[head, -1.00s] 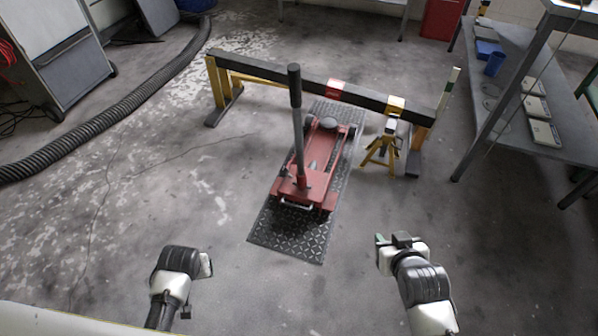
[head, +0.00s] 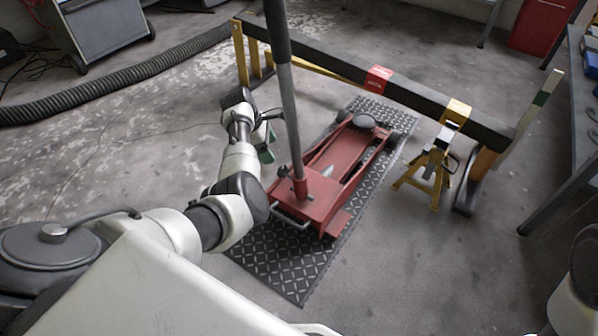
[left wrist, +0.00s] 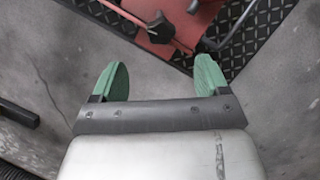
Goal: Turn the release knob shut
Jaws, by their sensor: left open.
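The red floor jack (head: 335,175) stands on the checkered plate, its long handle (head: 290,110) upright at its near end. The release knob looks like the small dark piece (left wrist: 160,28) on the red body in the left wrist view; it is small and hard to make out in the head view. My left gripper (head: 269,135) is open and empty, just left of the handle. In the left wrist view its green fingertips (left wrist: 160,78) are apart, with the dark piece ahead of the gap, not between them. My right gripper is out of view.
A dark beam (head: 340,65) on yellow legs spans behind the jack. A yellow jack stand (head: 432,170) is to the right. The grey bench (head: 580,110) is at the right edge. A black hose (head: 110,80) lies at left.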

